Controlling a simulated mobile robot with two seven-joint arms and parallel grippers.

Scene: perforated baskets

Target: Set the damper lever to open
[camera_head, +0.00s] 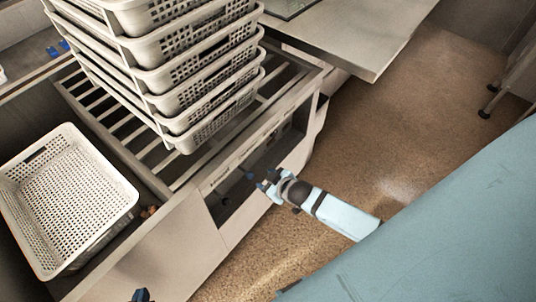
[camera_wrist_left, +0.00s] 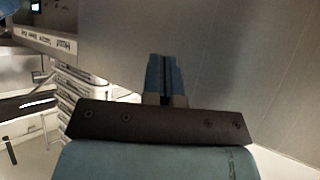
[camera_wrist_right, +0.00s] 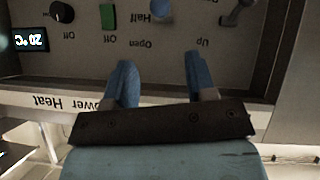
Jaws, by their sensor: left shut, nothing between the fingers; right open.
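The word "Open" is printed lower in the picture, nearer my fingers. The lever's upper part is cut off. My right gripper (camera_wrist_right: 160,72) is open and empty, its fingers spread below the knob and apart from it. In the head view the right gripper (camera_head: 268,185) is at the front recess of the cabinet. My left gripper (camera_wrist_left: 164,77) is shut and empty, facing a plain grey surface; its tip (camera_head: 142,295) shows at the head view's bottom edge.
The panel also has a black knob (camera_wrist_right: 62,12), a green switch (camera_wrist_right: 108,16), another lever (camera_wrist_right: 238,12) by "Up" and a temperature display (camera_wrist_right: 30,40). Stacked perforated baskets (camera_head: 205,75) stand on slats above; a single basket (camera_head: 125,200) is at left.

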